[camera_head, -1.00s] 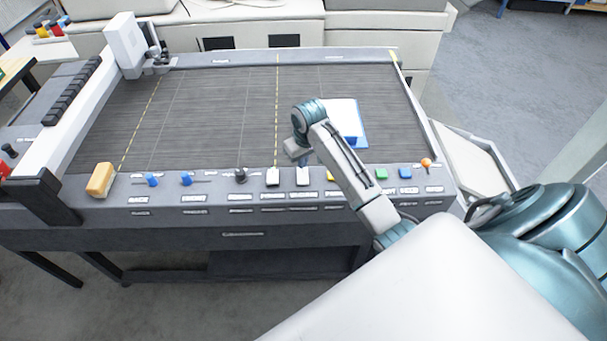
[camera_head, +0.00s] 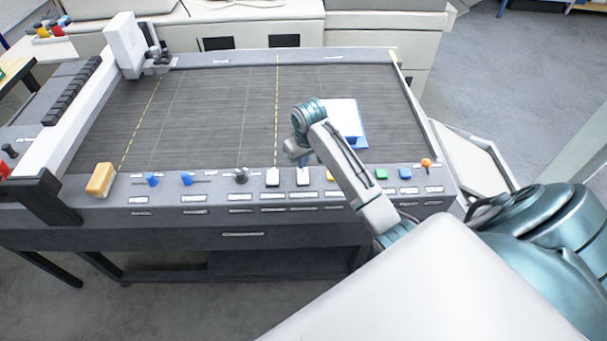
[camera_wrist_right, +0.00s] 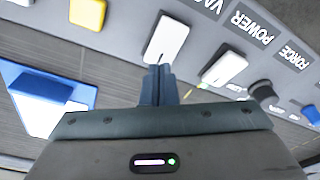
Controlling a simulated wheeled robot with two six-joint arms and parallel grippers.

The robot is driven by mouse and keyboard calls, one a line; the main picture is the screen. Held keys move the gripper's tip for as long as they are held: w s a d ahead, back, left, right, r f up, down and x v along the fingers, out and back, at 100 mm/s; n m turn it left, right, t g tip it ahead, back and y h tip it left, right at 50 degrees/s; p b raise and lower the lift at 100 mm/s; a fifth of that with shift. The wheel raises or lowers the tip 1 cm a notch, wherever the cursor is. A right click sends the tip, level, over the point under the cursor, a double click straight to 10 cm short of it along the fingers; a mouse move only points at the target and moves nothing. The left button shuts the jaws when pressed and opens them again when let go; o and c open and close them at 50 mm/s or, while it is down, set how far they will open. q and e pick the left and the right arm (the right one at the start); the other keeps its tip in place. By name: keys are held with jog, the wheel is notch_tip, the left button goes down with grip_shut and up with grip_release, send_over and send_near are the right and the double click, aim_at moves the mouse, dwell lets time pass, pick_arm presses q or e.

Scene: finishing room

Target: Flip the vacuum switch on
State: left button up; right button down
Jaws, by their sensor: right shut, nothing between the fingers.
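The vacuum switch (camera_head: 303,176) is a white rocker on the sloped front panel of the grey cutting table. It shows larger in the right wrist view (camera_wrist_right: 168,40), below a label beginning "VA". Beside it is a similar white power switch (camera_head: 272,177), also in the right wrist view (camera_wrist_right: 223,68). My right gripper (camera_head: 303,161) is shut and empty, just behind the vacuum switch. In the right wrist view its fingertips (camera_wrist_right: 158,68) are at the switch's near edge; I cannot tell whether they touch. Which way the rocker is tipped is unclear. My left gripper is not in view.
On the panel are a black force knob (camera_head: 241,176), blue sliders (camera_head: 152,180), a green button (camera_head: 381,174), a blue button (camera_head: 405,173) and an orange-topped lever (camera_head: 426,164). A yellow block (camera_head: 101,180) sits at left. A blue-and-white pad (camera_head: 343,117) lies behind my right arm.

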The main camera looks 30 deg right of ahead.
aim_at(303, 171)
jog(key=shift+f, duration=0.9)
dwell(0.9)
jog(key=shift+r+p, duration=0.35)
jog(key=shift+r, duration=3.15)
